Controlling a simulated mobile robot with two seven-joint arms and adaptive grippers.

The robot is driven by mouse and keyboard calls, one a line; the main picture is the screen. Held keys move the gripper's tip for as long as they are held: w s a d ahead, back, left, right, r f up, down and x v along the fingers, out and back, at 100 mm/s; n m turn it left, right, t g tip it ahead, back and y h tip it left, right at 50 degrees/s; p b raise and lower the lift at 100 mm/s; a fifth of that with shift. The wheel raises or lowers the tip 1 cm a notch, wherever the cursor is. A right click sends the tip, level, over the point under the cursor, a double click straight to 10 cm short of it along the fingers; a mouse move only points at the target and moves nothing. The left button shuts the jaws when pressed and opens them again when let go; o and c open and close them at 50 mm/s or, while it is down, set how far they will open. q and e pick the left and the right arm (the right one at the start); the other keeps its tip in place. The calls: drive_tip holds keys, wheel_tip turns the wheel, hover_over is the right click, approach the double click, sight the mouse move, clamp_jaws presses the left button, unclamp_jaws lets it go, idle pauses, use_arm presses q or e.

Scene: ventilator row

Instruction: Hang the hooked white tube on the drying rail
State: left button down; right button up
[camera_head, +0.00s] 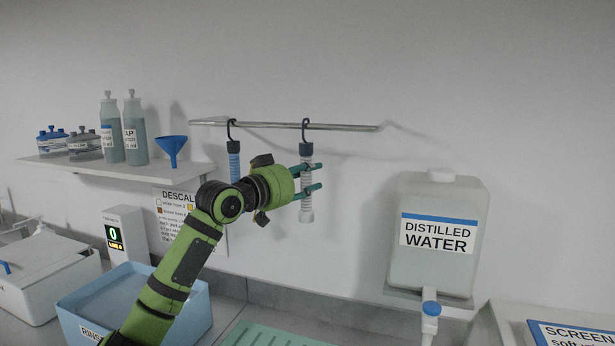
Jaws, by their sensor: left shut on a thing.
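My right gripper is out of view.
A blue tube (234,165) hangs by its hook on the rail, left of the white one and partly behind my arm. A shelf (95,166) with bottles and a blue funnel (172,148) is left. A blue rinse tub (190,322) stands below; a distilled water tank (437,262) is right.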

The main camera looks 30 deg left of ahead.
use_arm(q)
drive_tip(key=c, duration=0.7)
unclamp_jaws()
drive_tip(key=shift+c, duration=0.2)
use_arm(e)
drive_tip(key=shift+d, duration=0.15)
use_arm(q)
drive_tip(key=s+a, duration=0.2)
drive_tip(key=s, duration=1)
